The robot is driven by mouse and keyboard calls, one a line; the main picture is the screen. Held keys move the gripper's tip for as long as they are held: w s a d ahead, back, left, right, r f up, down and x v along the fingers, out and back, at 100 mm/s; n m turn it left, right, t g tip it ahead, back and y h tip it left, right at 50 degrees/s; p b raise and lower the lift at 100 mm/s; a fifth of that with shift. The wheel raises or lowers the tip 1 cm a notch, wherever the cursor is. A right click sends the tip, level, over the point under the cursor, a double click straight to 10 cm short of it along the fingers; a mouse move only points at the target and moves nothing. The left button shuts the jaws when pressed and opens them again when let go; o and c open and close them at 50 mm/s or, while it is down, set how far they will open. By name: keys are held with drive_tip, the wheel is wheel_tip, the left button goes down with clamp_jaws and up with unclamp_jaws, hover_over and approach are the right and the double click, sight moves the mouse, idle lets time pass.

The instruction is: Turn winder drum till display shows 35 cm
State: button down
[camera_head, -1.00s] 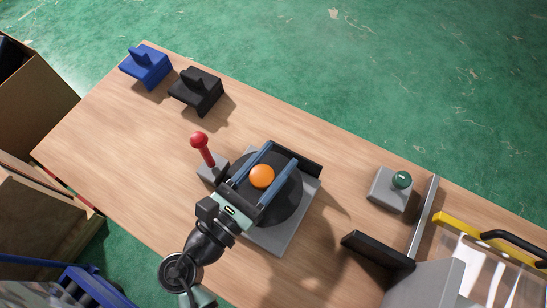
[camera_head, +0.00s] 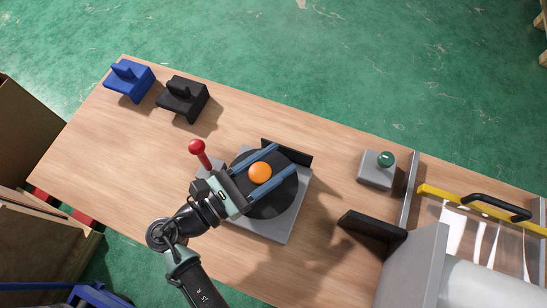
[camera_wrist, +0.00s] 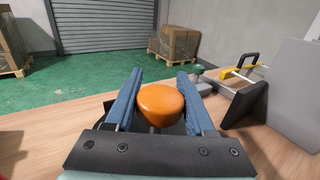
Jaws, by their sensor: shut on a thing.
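The winder is a black round drum (camera_head: 272,206) on a grey base plate (camera_head: 285,228) in the middle of the table. An orange knob (camera_head: 260,173) stands on the drum; it also shows in the wrist view (camera_wrist: 160,102). My gripper (camera_head: 268,170) reaches in from the lower left, with its blue fingers on both sides of the knob, shut on it. A black upright panel (camera_head: 294,154) stands at the back of the base. No display reading can be made out in either view.
A red-knobbed lever (camera_head: 198,152) stands left of the winder. A blue block (camera_head: 130,80) and black block (camera_head: 183,98) are at far left. Right are a green button box (camera_head: 376,168), a black plate (camera_head: 372,225) and a yellow-barred machine (camera_head: 470,203). Table between lever and blocks is clear.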

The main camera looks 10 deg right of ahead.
drive_tip(key=shift+c, duration=1.3)
unclamp_jaws()
drive_tip(key=v, duration=0.3)
drive_tip(key=b+v, duration=0.1)
drive_tip(key=v, duration=0.2)
drive_tip(key=b+v, duration=0.1)
drive_tip(key=v, duration=0.2)
drive_tip(key=shift+s+a+f, duration=0.1)
drive_tip(key=shift+a+f, duration=0.15)
drive_tip(key=shift+a, duration=0.05)
drive_tip(key=shift+r+b+v, duration=0.25)
drive_tip(key=shift+b+v, duration=0.95)
drive_tip(key=shift+b, duration=0.1)
